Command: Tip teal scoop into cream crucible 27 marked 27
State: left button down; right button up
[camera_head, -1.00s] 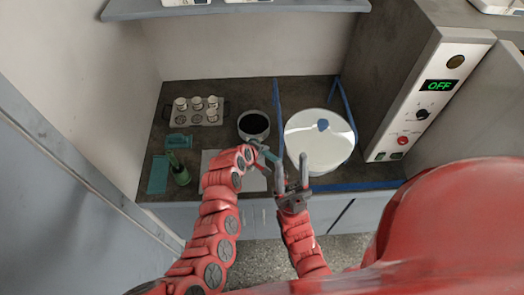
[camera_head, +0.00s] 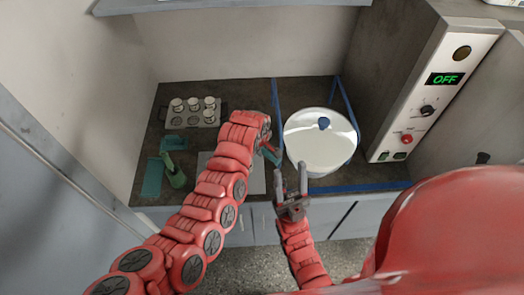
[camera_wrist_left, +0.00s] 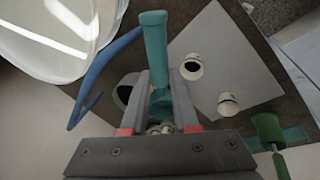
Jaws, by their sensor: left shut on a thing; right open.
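My left gripper (camera_head: 268,150) is shut on the teal scoop (camera_wrist_left: 153,50), which stands out between the fingers in the left wrist view. In the head view only a small part of the scoop (camera_head: 273,154) shows past my arm. Two cream crucibles, one with a dark open mouth (camera_wrist_left: 192,67) and another (camera_wrist_left: 228,104), are on or by the pale grey mat (camera_wrist_left: 226,55) in the wrist view. No number can be read on either. My left arm hides them in the head view. My right gripper (camera_head: 291,182) is open and empty, in front of the counter.
A rack (camera_head: 188,122) with several crucibles stands at the back left. A green pot (camera_head: 176,178), a teal pad (camera_head: 152,180) and a teal block (camera_head: 172,143) are at the left. A white drum with a blue knob (camera_head: 318,150) and a control box reading OFF (camera_head: 440,90) stand right.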

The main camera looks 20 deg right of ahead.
pick_arm(q)
jog(key=shift+w+d+g+y+b, duration=0.15)
jog(key=shift+g+y+b, duration=0.4)
jog(key=shift+b, duration=2.45)
jog(key=shift+w+g+y+b, duration=0.15)
jog(key=shift+y+b, duration=0.7)
jog(key=shift+b, duration=2.1)
jog(key=shift+s+r, duration=0.1)
jog(key=shift+r, duration=0.3)
